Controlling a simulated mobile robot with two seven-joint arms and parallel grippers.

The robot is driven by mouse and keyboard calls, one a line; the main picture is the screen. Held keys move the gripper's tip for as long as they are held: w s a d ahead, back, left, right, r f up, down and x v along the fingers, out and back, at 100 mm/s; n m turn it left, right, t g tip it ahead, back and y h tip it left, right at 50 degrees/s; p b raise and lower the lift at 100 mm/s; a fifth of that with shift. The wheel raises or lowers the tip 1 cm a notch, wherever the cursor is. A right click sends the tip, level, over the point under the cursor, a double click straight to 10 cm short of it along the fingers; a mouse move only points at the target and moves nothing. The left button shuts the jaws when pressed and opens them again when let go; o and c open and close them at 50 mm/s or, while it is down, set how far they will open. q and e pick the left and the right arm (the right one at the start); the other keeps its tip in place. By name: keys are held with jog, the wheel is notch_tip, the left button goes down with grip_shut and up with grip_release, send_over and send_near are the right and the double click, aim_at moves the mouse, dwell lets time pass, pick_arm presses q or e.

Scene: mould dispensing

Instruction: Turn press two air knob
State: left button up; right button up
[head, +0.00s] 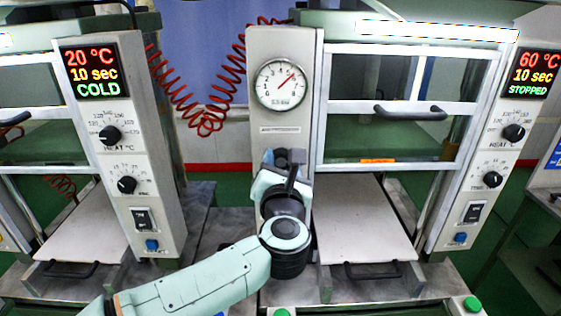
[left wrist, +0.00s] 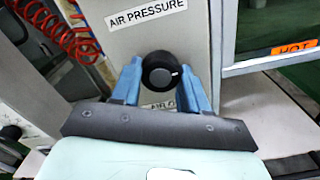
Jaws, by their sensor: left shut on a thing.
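The black air knob (left wrist: 161,72) sits on the grey panel under an "AIR PRESSURE" label, in the left wrist view. My left gripper (left wrist: 163,82) has its blue fingers on both sides of the knob and is shut on it. In the head view my left gripper (head: 284,160) is at the lower part of the middle column, and it hides the knob. The round pressure gauge (head: 281,85) is above, with a red needle pointing to the upper right. My right gripper is not in view.
Press two (head: 418,100) stands right of the column, with a window and black handle. Its control panel (head: 494,130) reads 60 °C, 10 sec, STOPPED. The left control panel (head: 118,140) reads 20 °C, COLD. A red coiled hose (head: 207,122) hangs left of the column.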

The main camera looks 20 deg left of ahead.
pick_arm(q)
jog(key=shift+m, duration=0.4)
jog(key=o, duration=1)
jog(key=shift+o, duration=0.2)
jog(key=shift+s, duration=0.1)
jog(key=b+v, duration=0.1)
jog(key=v, duration=1.2)
jog(key=shift+s+b, duration=0.15)
jog(key=shift+b, duration=0.2)
